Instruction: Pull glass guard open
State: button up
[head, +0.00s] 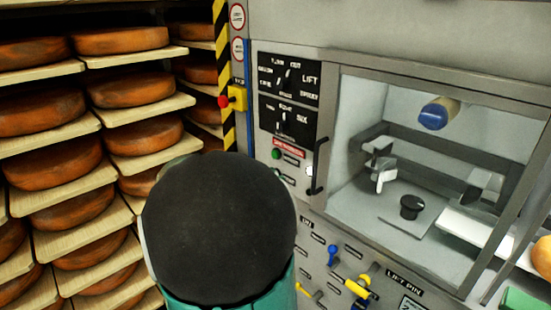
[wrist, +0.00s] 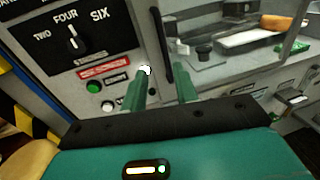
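The glass guard (head: 420,150) is a clear pane in a grey metal frame on the front of the machine, and looks closed. Its black vertical handle (head: 316,178) is at the guard's left edge. In the wrist view the handle (wrist: 162,45) stands upright, with its lower end in line with the gap between my fingertips. My gripper (wrist: 161,72) is open, with two green fingers apart on either side of that gap. I cannot tell whether they touch the handle. In the head view my own dark round arm link hides the gripper.
A control panel (head: 289,95) with dials is left of the guard, with a green button (wrist: 94,87) below. Blue and yellow levers (head: 358,287) stick out under the guard. Shelves of cheese wheels (head: 120,40) fill the left. A yellow-black striped post (head: 221,45) stands between.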

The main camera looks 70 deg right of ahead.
aim_at(314, 163)
jog(key=x, duration=1.4)
jog(key=shift+s+a, duration=0.15)
jog(key=shift+s, duration=0.15)
grip_shut()
